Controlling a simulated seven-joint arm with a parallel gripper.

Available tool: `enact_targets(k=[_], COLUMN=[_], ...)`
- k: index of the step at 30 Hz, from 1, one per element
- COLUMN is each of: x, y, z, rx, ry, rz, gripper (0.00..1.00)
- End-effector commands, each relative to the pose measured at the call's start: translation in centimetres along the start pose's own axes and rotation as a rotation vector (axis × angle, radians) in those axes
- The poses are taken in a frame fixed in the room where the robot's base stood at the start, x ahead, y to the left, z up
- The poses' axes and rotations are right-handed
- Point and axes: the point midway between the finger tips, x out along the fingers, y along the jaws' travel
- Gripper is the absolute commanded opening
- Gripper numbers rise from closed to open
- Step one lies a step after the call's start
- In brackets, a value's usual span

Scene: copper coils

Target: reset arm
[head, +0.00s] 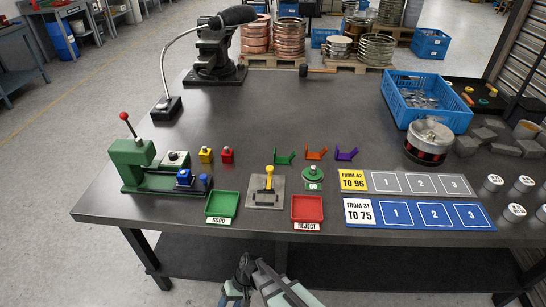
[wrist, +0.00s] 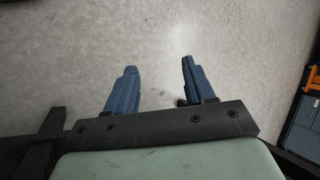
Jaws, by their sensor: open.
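My gripper (wrist: 158,68) shows in the wrist view with its two blue fingers spread apart. Nothing is between them, and only bare grey floor lies beyond. In the head view, part of my arm shows at the bottom edge, in front of the workbench (head: 300,110) and clear of its front edge. The fingers are hard to make out there. No object is held.
Near the bench's front stand a green fixture (head: 130,170), a green tray (head: 222,204), a red tray (head: 307,209) and a blue numbered board (head: 480,216). A blue crate (head: 455,118) stands at the right. The bench's middle is clear.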

Motion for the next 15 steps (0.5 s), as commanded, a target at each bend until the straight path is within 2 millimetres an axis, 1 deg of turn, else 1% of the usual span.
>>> enact_targets(k=[1,2,3,5,6,8,9,11,12,14,15], x=[-0.5,-0.7,-0.9,-1.3,-1.5,-1.8,-2.0,-2.3,-2.5,-2.7,-2.9], y=[2.4,3.7,5.3,7.7,9.3,11.5,12.9,14.9,16.2,18.0,19.1], z=[1.2,1.7,2.5,3.7,4.6,6.0,7.0,8.6,9.7,11.3,12.5], rx=[0.036,0.053,0.078,0.114,0.139,0.173,0.197,0.233,0.257,0.291,0.314], ry=[-0.003,-0.005,-0.009,-0.015,-0.020,-0.028,-0.034,-0.044,-0.052,-0.064,-0.073], rz=[0.023,0.037,0.056,0.084,0.102,0.129,0.146,0.171,0.187,0.210,0.226], gripper=[0.54,0.54,0.54,0.54,0.54,0.54,0.54,0.54,0.54,0.54,0.54])
